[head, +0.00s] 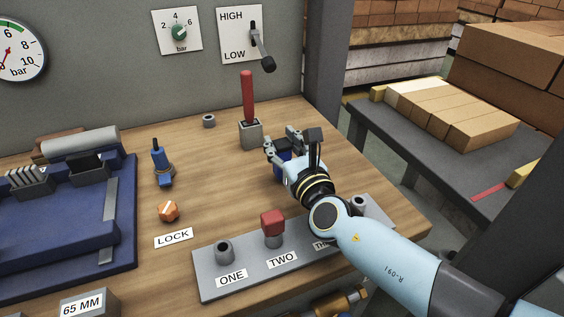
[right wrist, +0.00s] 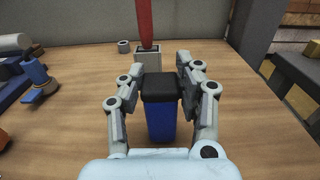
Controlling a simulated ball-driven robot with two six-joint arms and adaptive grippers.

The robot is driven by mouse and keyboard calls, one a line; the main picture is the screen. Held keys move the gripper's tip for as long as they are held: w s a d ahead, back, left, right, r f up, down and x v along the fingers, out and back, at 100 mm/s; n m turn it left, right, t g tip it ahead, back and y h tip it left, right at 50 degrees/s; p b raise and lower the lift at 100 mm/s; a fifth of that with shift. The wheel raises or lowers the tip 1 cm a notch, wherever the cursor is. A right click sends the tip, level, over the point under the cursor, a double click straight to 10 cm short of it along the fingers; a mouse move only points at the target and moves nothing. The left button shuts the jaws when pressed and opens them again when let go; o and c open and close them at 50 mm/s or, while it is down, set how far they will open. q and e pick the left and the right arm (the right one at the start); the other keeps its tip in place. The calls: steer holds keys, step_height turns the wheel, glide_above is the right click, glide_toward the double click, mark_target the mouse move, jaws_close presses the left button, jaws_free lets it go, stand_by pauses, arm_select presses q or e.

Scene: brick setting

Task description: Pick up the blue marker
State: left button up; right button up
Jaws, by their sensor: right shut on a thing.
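The blue marker (right wrist: 160,122), a blue block-like body with a black top, stands upright between the fingers of my right gripper (right wrist: 161,76) in the right wrist view. A finger lies along each side of it, and the gripper is shut on it. In the head view only a bit of the blue marker (head: 283,146) shows past my right gripper (head: 281,139). I cannot tell whether its base touches the wooden bench. My left gripper is not in view.
A red-handled lever in a grey block (head: 250,135) stands just behind the marker. A blue tool (head: 162,165) and an orange knob (head: 168,211) are left.

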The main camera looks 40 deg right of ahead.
steer(key=shift+c, duration=1.3)
steer(key=shift+r+p, duration=0.4)
steer(key=shift+r, duration=0.1)
step_height(320, 180, up, 4)
steer(key=p, duration=0.3)
steer(key=shift+f, duration=0.1)
steer(key=s+d+r+p, duration=0.5)
steer(key=d+r, duration=0.1)
steer(key=d, duration=0.4)
steer(key=shift+s+d+r, duration=0.15)
steer(key=shift+s, duration=0.25)
steer(key=o, duration=0.6)
steer(key=c, duration=0.3)
steer(key=shift+c, duration=0.2)
